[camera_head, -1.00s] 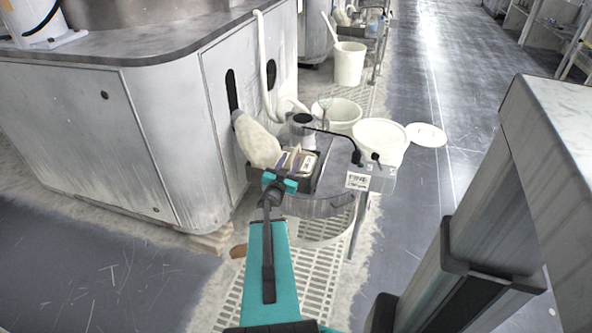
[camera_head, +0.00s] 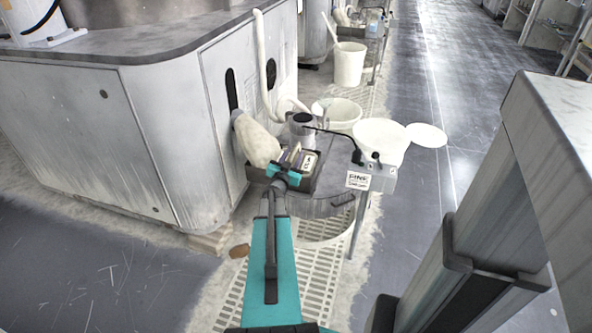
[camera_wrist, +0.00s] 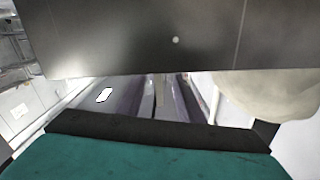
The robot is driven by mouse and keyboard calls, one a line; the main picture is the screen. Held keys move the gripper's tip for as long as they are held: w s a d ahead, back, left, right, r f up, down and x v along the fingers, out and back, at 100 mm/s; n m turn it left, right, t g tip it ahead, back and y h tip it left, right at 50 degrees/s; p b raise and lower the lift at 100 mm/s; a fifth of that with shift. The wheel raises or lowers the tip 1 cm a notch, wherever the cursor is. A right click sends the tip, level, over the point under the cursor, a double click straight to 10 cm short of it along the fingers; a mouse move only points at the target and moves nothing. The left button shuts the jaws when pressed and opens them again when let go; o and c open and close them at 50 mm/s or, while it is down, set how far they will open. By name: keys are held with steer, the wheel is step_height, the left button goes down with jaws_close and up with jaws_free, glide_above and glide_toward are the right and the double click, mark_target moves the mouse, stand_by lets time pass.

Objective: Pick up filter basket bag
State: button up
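A pale cream, rounded bag (camera_head: 257,140), which I take to be the filter basket bag, leans against the machine cabinet beside a dark tray (camera_head: 316,182). A pale rounded mass, probably the same bag, shows at the right of the wrist view (camera_wrist: 285,92). My gripper (camera_head: 292,154) is over the tray, just right of the bag's lower part. Its two fingers look apart, and I see nothing clearly held between them. The bag's underside is hidden behind the tray and my gripper.
Small pale boxes (camera_head: 308,163) lie in the tray, close to my fingers. A dark-topped cylinder (camera_head: 301,128) stands behind it. A small sign (camera_head: 358,180) and white buckets (camera_head: 338,112) (camera_head: 381,142) are to the right and behind. The cabinet (camera_head: 170,130) bounds the left.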

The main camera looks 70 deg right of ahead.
steer(key=shift+d, duration=1.15)
jaws_close()
stand_by(1.0)
